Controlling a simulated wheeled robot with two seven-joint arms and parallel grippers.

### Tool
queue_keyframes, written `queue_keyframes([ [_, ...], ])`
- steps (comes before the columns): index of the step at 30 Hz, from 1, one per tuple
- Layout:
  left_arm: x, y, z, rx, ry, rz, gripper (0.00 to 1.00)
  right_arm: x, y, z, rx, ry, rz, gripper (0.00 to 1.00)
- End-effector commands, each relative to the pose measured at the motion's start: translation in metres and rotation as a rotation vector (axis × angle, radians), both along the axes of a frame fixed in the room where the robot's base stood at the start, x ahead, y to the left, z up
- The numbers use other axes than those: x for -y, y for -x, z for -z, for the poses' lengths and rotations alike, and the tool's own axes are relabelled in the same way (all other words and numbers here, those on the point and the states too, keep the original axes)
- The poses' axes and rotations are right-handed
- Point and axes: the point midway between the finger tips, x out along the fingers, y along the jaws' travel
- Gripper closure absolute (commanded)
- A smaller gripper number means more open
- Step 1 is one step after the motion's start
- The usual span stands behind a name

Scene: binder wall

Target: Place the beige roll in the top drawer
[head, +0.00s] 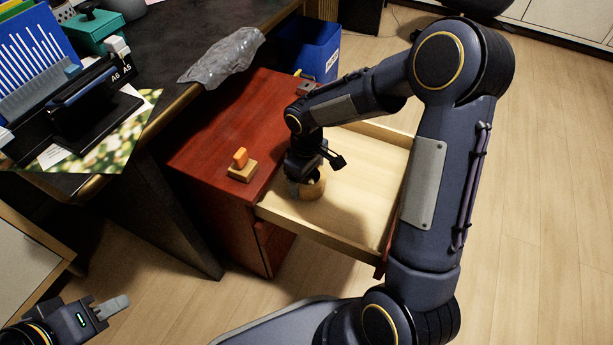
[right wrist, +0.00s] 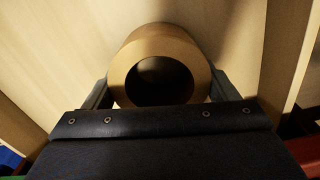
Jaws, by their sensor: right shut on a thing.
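The beige roll (head: 312,188) is in the open top drawer (head: 345,215), near the drawer's cabinet side. In the right wrist view the roll (right wrist: 160,62) shows its round hollow end, with a finger on each side of it. My right gripper (head: 306,180) is shut on the roll, inside the drawer's walls. Whether the roll touches the drawer floor is hard to tell. My left gripper (head: 112,308) is at the lower left, away from the cabinet; its fingers are seen from the side, so its opening is unclear.
The dark desk (head: 170,50) at left holds a hole punch and papers. The rest of the drawer looks empty.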

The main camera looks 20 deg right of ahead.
Motion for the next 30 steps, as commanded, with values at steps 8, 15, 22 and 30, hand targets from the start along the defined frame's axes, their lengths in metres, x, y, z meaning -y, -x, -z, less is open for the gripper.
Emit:
queue_keyframes([
  [8, 0.000, 0.000, 0.000, 0.000, 0.000, 0.000, 0.68, 0.000, 0.000, 0.000, 0.000, 0.000, -0.001, 0.00],
  [15, 0.000, 0.000, -0.006, 0.000, 0.000, 0.000, 0.68, 0.000, 0.000, -0.010, 0.002, 0.000, 0.000, 0.00],
  [22, 0.000, 0.000, -0.027, 0.000, 0.000, 0.000, 0.68, 0.000, -0.001, -0.057, 0.005, -0.001, -0.001, 0.00],
  [30, 0.000, 0.000, -0.046, 0.000, 0.000, 0.000, 0.68, 0.000, 0.000, -0.107, 0.003, -0.001, -0.001, 0.00],
])
